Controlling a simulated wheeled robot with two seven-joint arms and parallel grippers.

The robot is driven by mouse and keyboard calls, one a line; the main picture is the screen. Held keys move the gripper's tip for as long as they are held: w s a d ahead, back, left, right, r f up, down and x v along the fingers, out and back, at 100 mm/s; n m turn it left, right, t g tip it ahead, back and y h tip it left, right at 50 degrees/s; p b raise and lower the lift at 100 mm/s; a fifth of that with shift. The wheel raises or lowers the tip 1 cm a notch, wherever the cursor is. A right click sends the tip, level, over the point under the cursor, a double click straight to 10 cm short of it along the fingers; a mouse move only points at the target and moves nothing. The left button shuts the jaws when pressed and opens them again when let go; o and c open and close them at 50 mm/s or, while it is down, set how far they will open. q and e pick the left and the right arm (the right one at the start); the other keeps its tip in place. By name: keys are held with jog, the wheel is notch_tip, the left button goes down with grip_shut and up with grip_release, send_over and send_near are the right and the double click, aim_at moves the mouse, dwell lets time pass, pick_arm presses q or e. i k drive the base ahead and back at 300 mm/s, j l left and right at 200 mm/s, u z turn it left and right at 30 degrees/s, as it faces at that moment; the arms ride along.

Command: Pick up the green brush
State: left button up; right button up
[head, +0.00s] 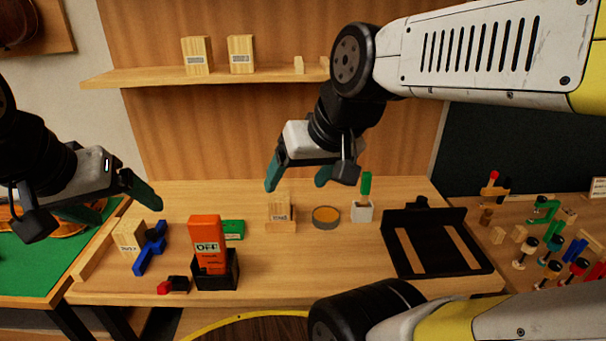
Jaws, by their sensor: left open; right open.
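The green brush (366,184) stands upright in a small white cup (362,213) on the bench, right of the middle; only its green upper part shows, and its lower end is hidden in the cup. My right gripper (296,185) is open and empty, with its teal fingers pointing down. In the picture it is left of the brush, above a wooden block, and apart from the brush. My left gripper (126,213) is open and empty at the left edge of the bench, far from the brush.
A round tin (326,217) and a labelled wooden block (280,209) stand left of the cup. A black tray (435,240) lies to its right. An orange OFF box (207,246), a blue clamp (150,249) and a green box (233,230) are on the left. A shelf (150,76) hangs behind.

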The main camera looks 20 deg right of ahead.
aim_at(366, 177)
jog(key=z, duration=1.25)
